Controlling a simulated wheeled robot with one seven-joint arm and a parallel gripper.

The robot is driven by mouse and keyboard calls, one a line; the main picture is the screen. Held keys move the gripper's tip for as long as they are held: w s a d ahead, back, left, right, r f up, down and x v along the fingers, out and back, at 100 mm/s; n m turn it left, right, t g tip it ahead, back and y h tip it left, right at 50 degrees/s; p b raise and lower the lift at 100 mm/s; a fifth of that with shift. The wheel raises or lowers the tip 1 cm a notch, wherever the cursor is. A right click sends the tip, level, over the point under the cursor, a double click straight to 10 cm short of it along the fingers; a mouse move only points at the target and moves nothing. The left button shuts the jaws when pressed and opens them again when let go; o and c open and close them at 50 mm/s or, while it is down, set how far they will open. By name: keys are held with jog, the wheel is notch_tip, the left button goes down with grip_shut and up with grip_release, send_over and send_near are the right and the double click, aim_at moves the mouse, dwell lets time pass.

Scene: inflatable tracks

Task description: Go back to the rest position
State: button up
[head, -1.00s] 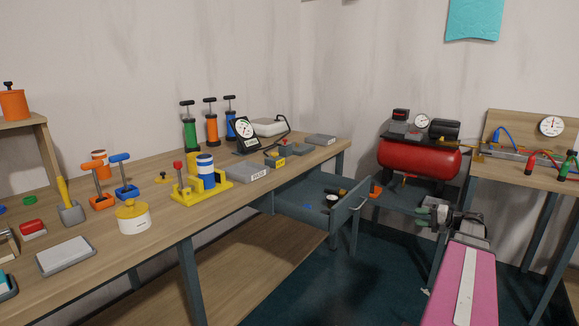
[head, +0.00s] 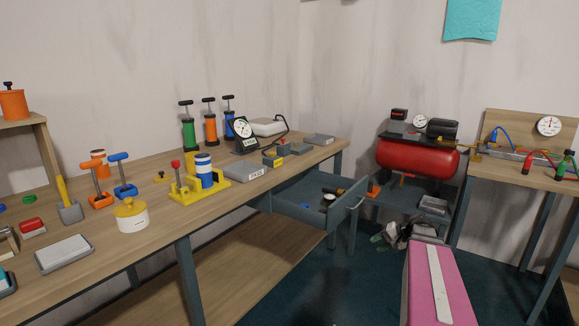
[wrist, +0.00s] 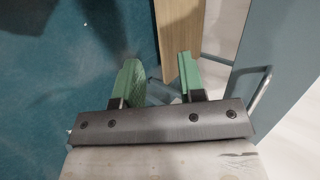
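My gripper (head: 379,238) is low in front of the open drawer, over the dark teal floor, at the end of my pink arm. In the wrist view its two green fingers (wrist: 158,75) stand apart with nothing between them, so it is open and empty. Below the fingers are the teal floor and a strip of wood. In the head view the fingertips are small and partly hidden by the wrist.
The grey drawer (head: 291,206) is pulled out from the workbench (head: 160,222); its handle (wrist: 262,93) is close right of my gripper in the wrist view. A red compressor (head: 417,157) stands behind. A second bench (head: 500,172) is at right. Open floor (head: 300,292) lies left of my arm.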

jog(key=s+a+f+n+g+h, duration=0.2)
jog(key=s+a+f+h, duration=0.2)
jog(key=s+a, duration=0.2)
jog(key=s+a+f+n+g+h, duration=0.2)
jog(key=s+a+f+h, duration=0.3)
jog(key=a, duration=0.4)
jog(key=shift+s+a+n, duration=0.2)
jog(key=shift+s+n, duration=0.2)
jog(key=shift+n, duration=0.3)
